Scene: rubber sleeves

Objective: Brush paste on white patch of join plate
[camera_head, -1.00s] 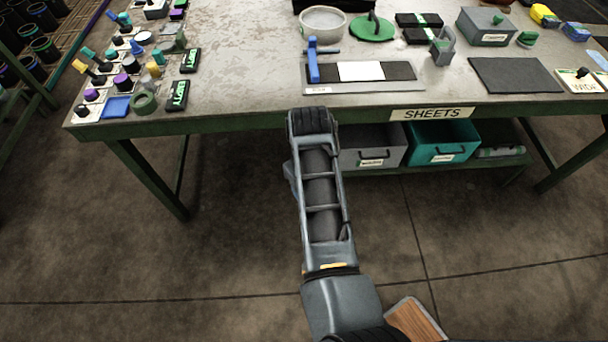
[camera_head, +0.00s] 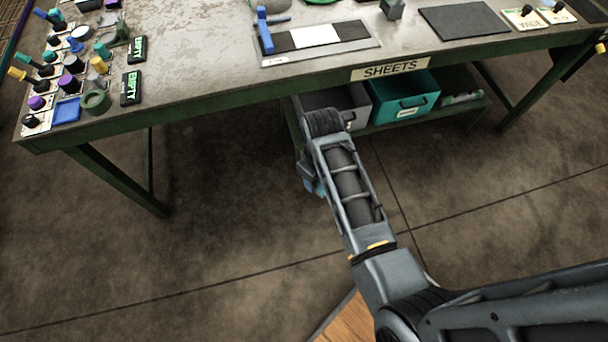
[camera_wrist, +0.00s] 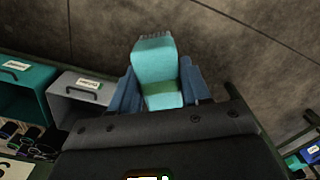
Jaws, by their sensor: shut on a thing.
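The join plate (camera_head: 350,31) lies flat on a grey base on the bench, near its front edge, with a white patch (camera_head: 315,35) in its middle. A blue upright piece (camera_head: 264,30) stands at its left end. My gripper (camera_wrist: 160,88) is shut on a teal brush (camera_wrist: 156,62), which has a green band and a ragged, bristle-like far end. The brush is below the bench top, over the floor, away from the plate. In the head view my arm hides most of the gripper; a little teal (camera_head: 319,188) shows beside it. I cannot make out any paste.
The bench front edge (camera_head: 230,98) lies between my gripper and the plate. Under it sit a grey drawer (camera_head: 322,99) and a teal drawer (camera_head: 405,96). Many small coloured tools crowd the bench's left end. A dark sheet (camera_head: 470,20) lies right of the plate.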

